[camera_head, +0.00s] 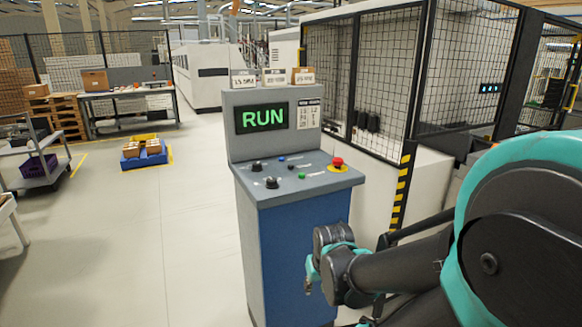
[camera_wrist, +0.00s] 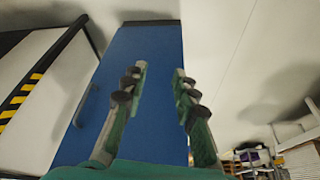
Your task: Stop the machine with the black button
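The control console (camera_head: 295,250) stands in the middle of the head view, with a blue body and a grey sloped top. Its screen (camera_head: 263,118) reads RUN in green. On the top are two black knob-like controls, one at the back left (camera_head: 257,166) and one nearer the front (camera_head: 271,182). Small blue (camera_head: 281,158) and green (camera_head: 301,175) buttons and a red mushroom button (camera_head: 337,162) on yellow also show. My gripper (camera_wrist: 159,72) is open and empty, facing the console's blue panel (camera_wrist: 150,45). In the head view it is low, below the console top, partly hidden by my wrist.
A black mesh fence (camera_head: 370,70) and a yellow-black striped post (camera_head: 402,186) stand behind and right of the console. A blue tote (camera_head: 143,159) sits on the floor at left. The floor (camera_head: 150,240) left of the console is clear. Small boxes sit atop the console.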

